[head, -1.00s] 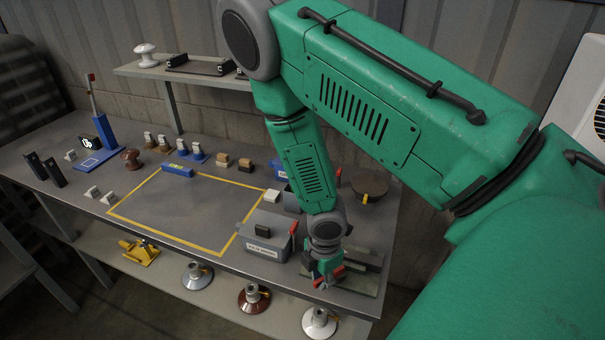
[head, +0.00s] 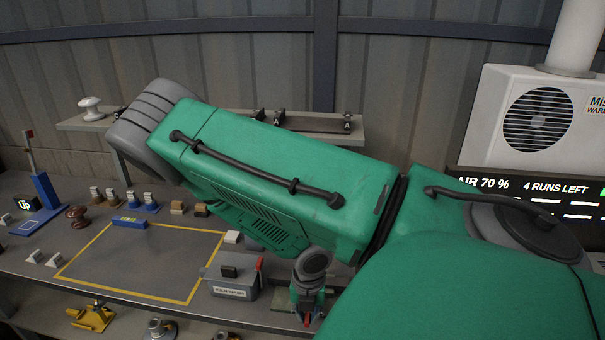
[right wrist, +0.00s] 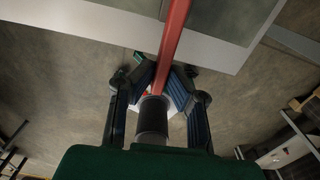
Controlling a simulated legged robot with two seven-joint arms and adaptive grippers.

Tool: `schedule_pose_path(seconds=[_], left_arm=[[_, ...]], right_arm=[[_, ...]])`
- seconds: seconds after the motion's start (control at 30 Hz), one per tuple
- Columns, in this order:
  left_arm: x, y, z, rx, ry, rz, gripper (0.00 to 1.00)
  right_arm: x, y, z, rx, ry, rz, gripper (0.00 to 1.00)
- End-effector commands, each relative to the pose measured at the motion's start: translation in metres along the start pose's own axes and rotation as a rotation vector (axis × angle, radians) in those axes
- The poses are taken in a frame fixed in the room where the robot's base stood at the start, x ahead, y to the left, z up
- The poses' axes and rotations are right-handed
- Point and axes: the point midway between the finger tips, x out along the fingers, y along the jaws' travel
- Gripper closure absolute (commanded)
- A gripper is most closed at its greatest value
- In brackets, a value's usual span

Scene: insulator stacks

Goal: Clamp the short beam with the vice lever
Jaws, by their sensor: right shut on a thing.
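My right gripper (head: 307,319) is low at the front of the bench, right of the grey labelled box, and mostly hidden by my own arm in the head view. In the right wrist view its two fingers (right wrist: 163,100) are closed around a lever with a red bar (right wrist: 175,35) and a black cylindrical end (right wrist: 153,116). The red bar runs up and away from between the fingers. The vice body and any short beam in it cannot be made out in the head view now. My left gripper is not in view.
A grey labelled box (head: 229,276) with a red handle stands left of my right gripper. A yellow outline (head: 127,291) marks a mostly clear area, with a blue block (head: 129,222) at its back edge. Several small parts line the bench. A shelf (head: 350,137) runs behind.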

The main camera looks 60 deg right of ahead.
Motion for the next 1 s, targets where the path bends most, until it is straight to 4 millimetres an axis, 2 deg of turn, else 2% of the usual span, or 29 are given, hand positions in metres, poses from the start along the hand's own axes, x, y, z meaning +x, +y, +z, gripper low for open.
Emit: schedule_pose_path(seconds=[0.5, 0.53, 0.57, 0.87, 1.0], left_arm=[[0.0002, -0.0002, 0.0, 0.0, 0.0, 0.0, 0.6], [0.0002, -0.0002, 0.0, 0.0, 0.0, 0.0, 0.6], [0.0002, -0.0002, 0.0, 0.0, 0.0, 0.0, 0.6], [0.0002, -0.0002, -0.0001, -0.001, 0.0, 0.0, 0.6], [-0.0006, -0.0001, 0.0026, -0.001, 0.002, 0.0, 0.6]], right_arm=[[0.0006, 0.0004, 0.0014, -0.022, -0.004, 0.002, 1.0], [0.0006, 0.0004, 0.0014, -0.022, -0.004, 0.002, 0.78], [0.0006, 0.0003, 0.0014, -0.022, -0.004, 0.002, 0.69], [0.0002, -0.0011, 0.0006, -0.019, -0.003, 0.0, 0.69], [-0.0087, -0.0007, 0.0009, -0.018, -0.003, 0.001, 0.69]])
